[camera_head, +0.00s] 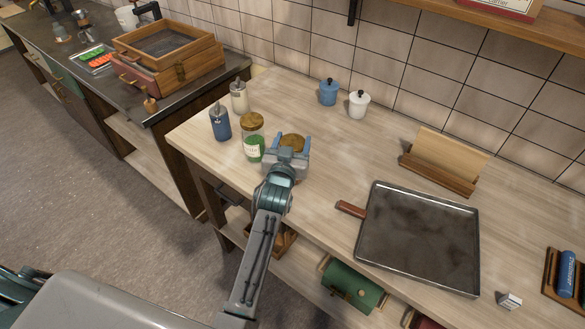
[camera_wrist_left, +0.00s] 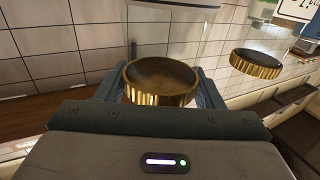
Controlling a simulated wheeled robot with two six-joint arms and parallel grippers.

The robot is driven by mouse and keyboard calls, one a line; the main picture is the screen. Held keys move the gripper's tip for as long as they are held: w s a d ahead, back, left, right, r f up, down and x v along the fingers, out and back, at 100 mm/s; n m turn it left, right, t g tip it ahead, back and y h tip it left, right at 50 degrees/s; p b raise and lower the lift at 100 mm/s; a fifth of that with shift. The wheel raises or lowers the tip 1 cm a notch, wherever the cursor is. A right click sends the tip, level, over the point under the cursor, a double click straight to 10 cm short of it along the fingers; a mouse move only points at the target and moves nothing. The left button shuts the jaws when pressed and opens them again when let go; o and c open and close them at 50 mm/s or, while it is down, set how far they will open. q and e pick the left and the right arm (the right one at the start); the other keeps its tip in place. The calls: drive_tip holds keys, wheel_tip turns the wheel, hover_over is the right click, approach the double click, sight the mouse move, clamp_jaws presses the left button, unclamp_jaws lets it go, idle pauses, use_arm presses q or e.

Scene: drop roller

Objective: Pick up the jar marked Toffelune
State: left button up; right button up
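My left gripper (camera_head: 287,143) is over the worktop with its fingers on either side of a gold-lidded jar (camera_head: 293,141), which it mostly hides. In the left wrist view the gold lid (camera_wrist_left: 161,82) lies between the fingers, very close to both. Whether they press on the jar cannot be told. No label of this jar shows. Just left of it stands another gold-lidded glass jar (camera_head: 253,146) with green contents and a pale label too small to read. Its lid (camera_wrist_left: 256,63) shows at the right in the left wrist view. My right gripper is not in view.
A blue dispenser (camera_head: 220,124) and a cream one (camera_head: 239,97) stand left of the jars. A blue pot (camera_head: 328,92) and a white pot (camera_head: 359,104) are near the wall. A dark tray (camera_head: 420,238) and wooden stand (camera_head: 440,165) lie right. Worktop between is clear.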

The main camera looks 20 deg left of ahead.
use_arm(q)
drive_tip(key=c, duration=0.7)
clamp_jaws()
drive_tip(key=shift+w+r, duration=0.1)
drive_tip(key=shift+r, duration=0.1)
